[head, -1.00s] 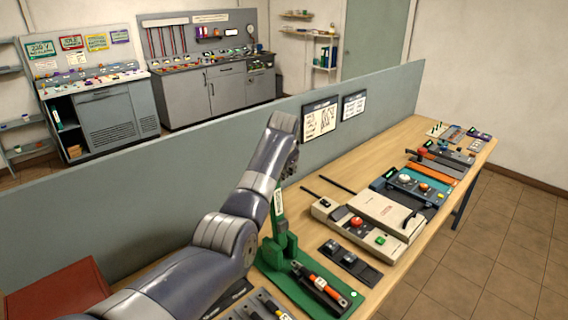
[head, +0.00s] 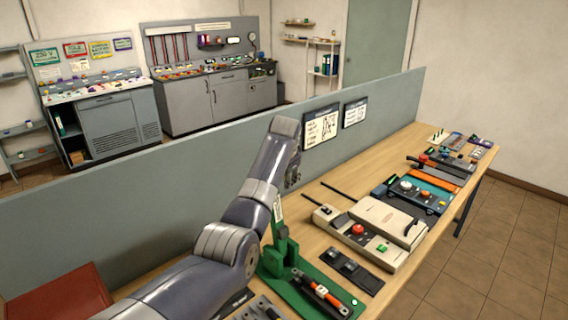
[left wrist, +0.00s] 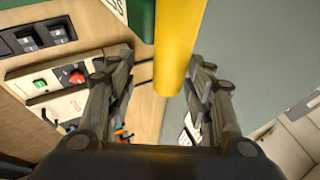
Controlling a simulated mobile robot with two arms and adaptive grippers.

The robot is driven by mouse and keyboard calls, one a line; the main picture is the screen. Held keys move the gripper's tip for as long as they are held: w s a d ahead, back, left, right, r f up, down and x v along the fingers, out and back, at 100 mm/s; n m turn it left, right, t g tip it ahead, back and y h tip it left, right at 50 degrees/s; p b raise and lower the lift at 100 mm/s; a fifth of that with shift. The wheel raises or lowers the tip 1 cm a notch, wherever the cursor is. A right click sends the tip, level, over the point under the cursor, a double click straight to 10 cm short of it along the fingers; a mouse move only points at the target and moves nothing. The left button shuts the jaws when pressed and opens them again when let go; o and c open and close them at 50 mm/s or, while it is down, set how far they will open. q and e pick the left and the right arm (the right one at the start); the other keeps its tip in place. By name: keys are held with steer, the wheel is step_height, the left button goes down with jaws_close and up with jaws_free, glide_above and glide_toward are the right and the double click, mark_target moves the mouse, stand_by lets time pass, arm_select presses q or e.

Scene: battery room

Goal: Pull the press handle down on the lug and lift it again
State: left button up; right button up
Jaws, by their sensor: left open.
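The green press (head: 281,245) stands on its green base plate (head: 283,291) at the near end of the bench. In the left wrist view a thick yellow bar (left wrist: 178,45), seemingly the press handle, runs between the fingers of my left gripper (left wrist: 160,68). The fingers are open, one on each side of it, and do not look closed on it. In the head view my left gripper (head: 292,168) is up beside the press, and the handle is hidden. An orange and black piece (head: 321,294) lies on the base plate; I cannot make out the lug. My right gripper is not in view.
A dark switch plate (head: 354,270) and a beige device (head: 388,221) with a red knob (head: 358,230) are to the right on the wooden bench. A grey partition (head: 215,165) runs behind it. A red box (head: 62,294) is at the lower left.

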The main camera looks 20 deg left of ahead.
arm_select(q)
steer(key=v, duration=1.1)
steer(key=shift+s+d, duration=0.15)
